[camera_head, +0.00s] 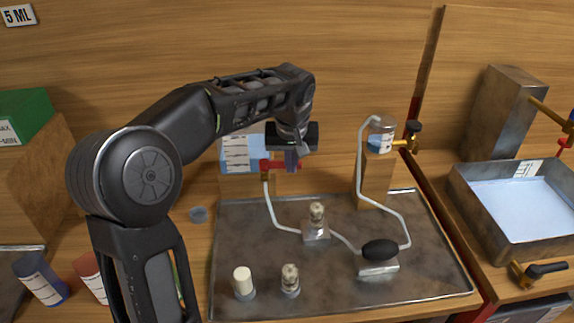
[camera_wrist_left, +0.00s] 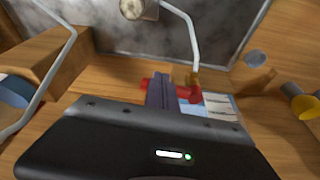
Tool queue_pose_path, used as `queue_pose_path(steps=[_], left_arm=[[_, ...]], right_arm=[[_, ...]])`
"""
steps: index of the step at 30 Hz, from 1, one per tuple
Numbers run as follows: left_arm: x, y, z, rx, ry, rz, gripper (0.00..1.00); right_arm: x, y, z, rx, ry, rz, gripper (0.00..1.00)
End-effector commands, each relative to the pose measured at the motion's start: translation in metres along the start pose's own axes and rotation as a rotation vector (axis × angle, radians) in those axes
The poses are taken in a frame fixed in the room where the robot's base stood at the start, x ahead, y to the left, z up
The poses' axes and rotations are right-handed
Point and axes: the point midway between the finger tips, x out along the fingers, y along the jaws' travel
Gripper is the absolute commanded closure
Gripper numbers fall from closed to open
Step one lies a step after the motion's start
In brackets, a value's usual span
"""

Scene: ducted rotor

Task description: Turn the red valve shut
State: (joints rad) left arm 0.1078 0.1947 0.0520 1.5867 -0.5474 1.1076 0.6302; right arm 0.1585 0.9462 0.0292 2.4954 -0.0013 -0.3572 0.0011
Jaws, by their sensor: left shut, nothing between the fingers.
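The red valve (camera_head: 267,165) stands in front of a blue-and-white graduated container at the back of the metal tray, with a pale tube running down from it. My left gripper (camera_head: 291,161) reaches over from the left, pointing down at the valve's right part. In the left wrist view, the shut fingers (camera_wrist_left: 161,92) cover the middle of the red valve (camera_wrist_left: 187,93), and red shows on both sides of them. Nothing is between the fingers. I cannot tell whether the fingers touch the valve. My right gripper is not in view.
The metal tray (camera_head: 335,290) holds small glass fittings, a black bulb (camera_head: 380,250) and a white-capped vial (camera_head: 243,281). A jar (camera_head: 381,135) with a brass tap stands on a wooden block (camera_head: 374,180). A water-filled basin (camera_head: 470,202) is at the right.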

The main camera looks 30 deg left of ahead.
Motion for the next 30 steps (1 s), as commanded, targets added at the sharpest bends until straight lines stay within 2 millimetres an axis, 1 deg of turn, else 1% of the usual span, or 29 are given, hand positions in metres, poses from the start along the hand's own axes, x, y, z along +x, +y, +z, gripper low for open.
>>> queue_pose_path(steps=[9, 30], left_arm=[[0.0023, 0.0026, -0.0075, 0.005, 0.000, 0.002, 1.00], [0.0002, 0.0021, -0.0092, 0.006, 0.003, 0.004, 1.00]], right_arm=[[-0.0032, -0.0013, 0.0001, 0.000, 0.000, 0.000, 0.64], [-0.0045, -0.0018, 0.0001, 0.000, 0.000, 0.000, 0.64]])
